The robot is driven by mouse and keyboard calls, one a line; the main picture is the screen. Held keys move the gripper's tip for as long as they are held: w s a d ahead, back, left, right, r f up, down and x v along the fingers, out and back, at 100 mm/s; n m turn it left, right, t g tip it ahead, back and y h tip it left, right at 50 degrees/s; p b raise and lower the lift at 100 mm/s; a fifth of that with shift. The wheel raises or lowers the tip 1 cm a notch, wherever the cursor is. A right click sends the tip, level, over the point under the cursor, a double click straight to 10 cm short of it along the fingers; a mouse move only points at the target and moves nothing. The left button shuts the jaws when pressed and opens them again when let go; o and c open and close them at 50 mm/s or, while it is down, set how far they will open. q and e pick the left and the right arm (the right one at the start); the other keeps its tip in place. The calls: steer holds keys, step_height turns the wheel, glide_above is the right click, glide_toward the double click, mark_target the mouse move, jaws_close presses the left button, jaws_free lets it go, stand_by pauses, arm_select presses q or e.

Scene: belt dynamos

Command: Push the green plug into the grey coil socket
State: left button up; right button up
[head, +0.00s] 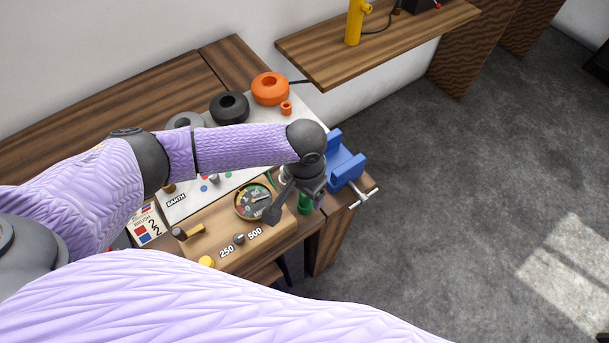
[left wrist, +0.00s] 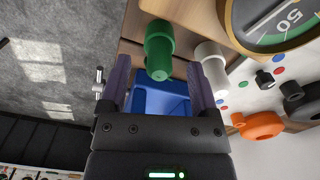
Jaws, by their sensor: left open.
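The green plug (head: 304,203) stands near the right edge of the wooden bench, partly hidden by my left gripper (head: 294,202). In the left wrist view the green plug (left wrist: 160,45) lies just beyond and between the two fingertips (left wrist: 158,66). The left fingers are spread apart and nothing is held between them. A grey coil (head: 184,120) sits at the back of the light board, mostly hidden behind my left forearm, so its opening cannot be seen. My right gripper is not in view.
A white cylinder (left wrist: 210,60) stands close beside one left finger. A black coil (head: 229,107) and an orange coil (head: 270,88) are at the back. A blue vise (head: 345,160) is right of the gripper. A round dial (head: 256,201) sits just left. Open floor lies right.

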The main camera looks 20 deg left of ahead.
arm_select(q)
steer(key=shift+f, duration=0.8)
steer(key=shift+c, duration=0.3)
jaws_close()
step_height(320, 180, up, 5)
steer(key=p, duration=0.5)
steer(key=shift+f, duration=0.2)
